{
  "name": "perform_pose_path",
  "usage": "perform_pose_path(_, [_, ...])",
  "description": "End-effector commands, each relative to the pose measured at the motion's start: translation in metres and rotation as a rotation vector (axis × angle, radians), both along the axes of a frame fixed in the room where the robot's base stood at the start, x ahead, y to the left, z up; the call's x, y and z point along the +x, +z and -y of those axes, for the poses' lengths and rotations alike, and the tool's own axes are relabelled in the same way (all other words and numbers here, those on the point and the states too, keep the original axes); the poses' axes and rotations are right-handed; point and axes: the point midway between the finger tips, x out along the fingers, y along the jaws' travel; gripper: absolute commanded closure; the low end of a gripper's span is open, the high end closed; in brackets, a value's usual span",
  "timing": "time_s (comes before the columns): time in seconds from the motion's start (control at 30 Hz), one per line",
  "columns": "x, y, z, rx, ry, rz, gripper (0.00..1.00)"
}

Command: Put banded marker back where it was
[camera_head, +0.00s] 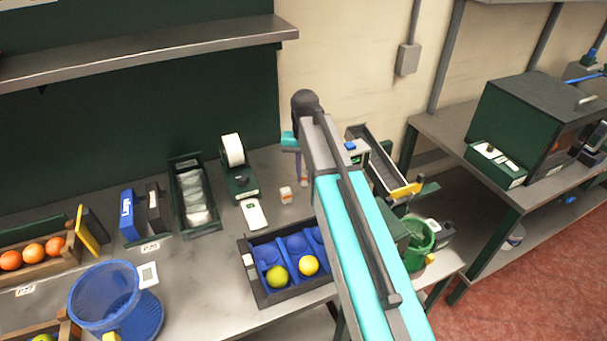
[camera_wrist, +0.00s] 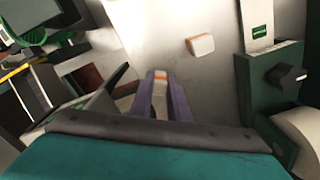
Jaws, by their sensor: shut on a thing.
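My gripper (camera_wrist: 160,98) is shut on the banded marker (camera_wrist: 160,88), a slim pale piece with an orange band, held between the two purple fingers in the wrist view. In the head view my gripper (camera_head: 302,170) hangs over the back of the steel bench, right of the label printer (camera_head: 238,180). There the marker is mostly hidden by the fingers and my arm. I cannot tell whether its tip touches the bench.
A small white-and-orange block (camera_head: 286,195) lies left of my gripper; it also shows in the wrist view (camera_wrist: 201,45). A dark crate (camera_head: 258,282) with blue cups holds two fruits in front. A long dark tray (camera_head: 372,150) stands right. A blue bin (camera_head: 118,300) stands front left.

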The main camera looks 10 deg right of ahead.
Motion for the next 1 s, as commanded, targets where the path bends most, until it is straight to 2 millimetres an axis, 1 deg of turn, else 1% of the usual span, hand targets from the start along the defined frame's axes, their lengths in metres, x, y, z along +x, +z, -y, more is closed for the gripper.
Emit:
perform_pose_path(0.47, [-0.0001,-0.0003,-0.0008,0.000,0.001,0.000,1.00])
perform_pose_path(1.0, [0.0000,-0.0054,-0.0014,0.000,0.002,0.000,1.00])
